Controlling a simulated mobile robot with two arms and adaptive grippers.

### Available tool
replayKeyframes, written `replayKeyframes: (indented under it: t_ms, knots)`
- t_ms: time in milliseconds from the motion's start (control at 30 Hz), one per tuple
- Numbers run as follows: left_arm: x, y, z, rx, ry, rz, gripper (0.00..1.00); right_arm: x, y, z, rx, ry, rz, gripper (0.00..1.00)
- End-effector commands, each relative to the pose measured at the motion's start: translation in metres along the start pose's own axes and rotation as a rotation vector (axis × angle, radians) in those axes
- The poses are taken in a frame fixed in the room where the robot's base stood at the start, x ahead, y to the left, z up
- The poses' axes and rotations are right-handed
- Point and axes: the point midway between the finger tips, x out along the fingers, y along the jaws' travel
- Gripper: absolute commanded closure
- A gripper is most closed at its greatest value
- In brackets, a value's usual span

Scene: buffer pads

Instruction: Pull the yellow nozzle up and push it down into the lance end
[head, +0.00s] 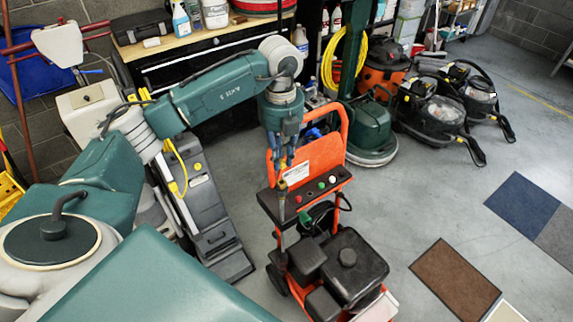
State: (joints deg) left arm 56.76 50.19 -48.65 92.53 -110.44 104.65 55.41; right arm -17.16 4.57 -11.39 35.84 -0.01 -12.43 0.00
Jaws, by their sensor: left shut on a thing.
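My left gripper (284,165) points down over the left part of the dark nozzle panel (318,203) on an orange pressure washer. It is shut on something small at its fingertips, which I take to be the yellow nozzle. A small yellowish piece (282,186) shows just under the fingertips. The grey lance end (282,207) stands upright directly below it. I cannot tell whether the nozzle is seated in the lance end or only above it. My right gripper is not in view.
White, red and green nozzles (333,179) sit on the panel close to the gripper. The orange handle frame (344,125) rises behind the panel, and the black engine (350,262) is in front. A grey and black floor machine (205,205) stands left. Floor to the right is open, with mats (455,280).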

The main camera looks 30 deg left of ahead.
Motion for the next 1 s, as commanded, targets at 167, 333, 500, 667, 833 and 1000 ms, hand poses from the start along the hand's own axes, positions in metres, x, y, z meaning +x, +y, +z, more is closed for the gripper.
replayKeyframes:
  t_ms: [167, 333, 500, 667, 833, 1000]
  knots:
    - [0.000, 0.001, 0.000, 0.000, 0.000, 0.001, 1.00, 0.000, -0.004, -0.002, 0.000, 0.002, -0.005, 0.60]
    - [0.001, 0.000, 0.000, 0.000, 0.000, 0.001, 1.00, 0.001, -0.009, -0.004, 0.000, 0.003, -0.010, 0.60]
    - [0.006, 0.000, 0.000, 0.000, 0.000, 0.000, 1.00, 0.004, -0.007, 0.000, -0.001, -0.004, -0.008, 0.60]
    - [0.017, 0.000, 0.000, -0.001, 0.000, 0.001, 1.00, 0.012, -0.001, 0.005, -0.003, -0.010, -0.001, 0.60]
    - [0.033, 0.000, 0.000, -0.001, 0.000, 0.002, 1.00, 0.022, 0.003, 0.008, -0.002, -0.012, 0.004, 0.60]
    - [0.049, 0.000, 0.000, -0.001, 0.000, 0.001, 1.00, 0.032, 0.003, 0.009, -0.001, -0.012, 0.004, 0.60]
